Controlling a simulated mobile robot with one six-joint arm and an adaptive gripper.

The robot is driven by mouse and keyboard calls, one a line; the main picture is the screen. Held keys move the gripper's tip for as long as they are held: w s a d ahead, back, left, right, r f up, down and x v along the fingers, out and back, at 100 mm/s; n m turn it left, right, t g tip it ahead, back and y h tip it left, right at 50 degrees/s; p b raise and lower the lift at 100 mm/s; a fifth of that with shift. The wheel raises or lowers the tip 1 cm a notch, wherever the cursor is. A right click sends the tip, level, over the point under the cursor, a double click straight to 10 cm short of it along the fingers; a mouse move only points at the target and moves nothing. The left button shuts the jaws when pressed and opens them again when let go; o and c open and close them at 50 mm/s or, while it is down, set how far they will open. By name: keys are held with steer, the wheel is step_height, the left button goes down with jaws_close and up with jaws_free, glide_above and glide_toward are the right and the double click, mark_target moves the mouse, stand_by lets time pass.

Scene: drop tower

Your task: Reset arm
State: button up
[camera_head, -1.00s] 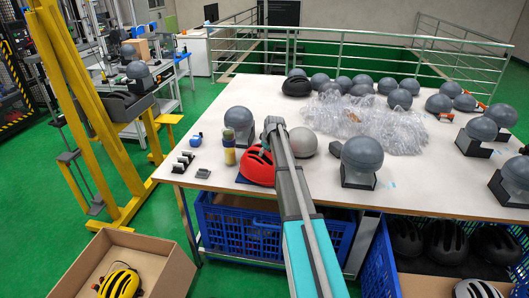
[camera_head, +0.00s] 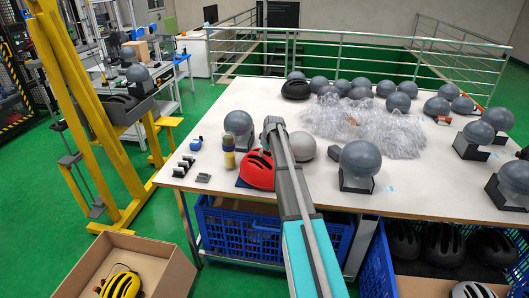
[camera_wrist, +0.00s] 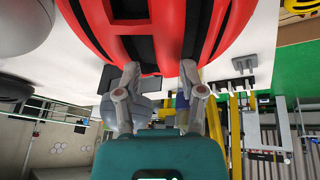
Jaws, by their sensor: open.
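A red helmet (camera_head: 257,170) with black vents sits near the front edge of the white table (camera_head: 300,190). My arm partly covers its right side in the head view. In the wrist view the red helmet (camera_wrist: 165,35) fills the top of the picture. My gripper (camera_wrist: 157,72) has its two fingers spread apart, with the fingertips close to the helmet's edge. I cannot tell whether they touch it. Nothing is clamped between the fingers. In the head view the gripper is hidden behind my arm.
Grey head forms (camera_head: 358,162) stand around the table, with clear plastic wrap (camera_head: 365,125) in the middle. Blue crates (camera_head: 245,232) are below. A cardboard box (camera_head: 165,262) holds a yellow helmet (camera_head: 120,286). A yellow frame (camera_head: 90,110) stands at left.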

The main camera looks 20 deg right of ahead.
steer(key=shift+r+p, duration=2.55)
steer(key=shift+r, duration=0.1)
steer(key=s+a+m+g, duration=0.1)
steer(key=s+a, duration=0.7)
steer(key=s, duration=0.5)
steer(key=s+a+f+m+g, duration=0.1)
steer(key=s+a+m+g, duration=0.1)
steer(key=s+a, duration=0.7)
steer(key=s+a+m+g, duration=0.1)
steer(key=s+a, duration=0.8)
steer(key=s, duration=0.8)
steer(key=shift+s+f+m+g+h, duration=0.2)
steer(key=shift+f+m+g+h, duration=0.1)
steer(key=shift+m+g, duration=0.1)
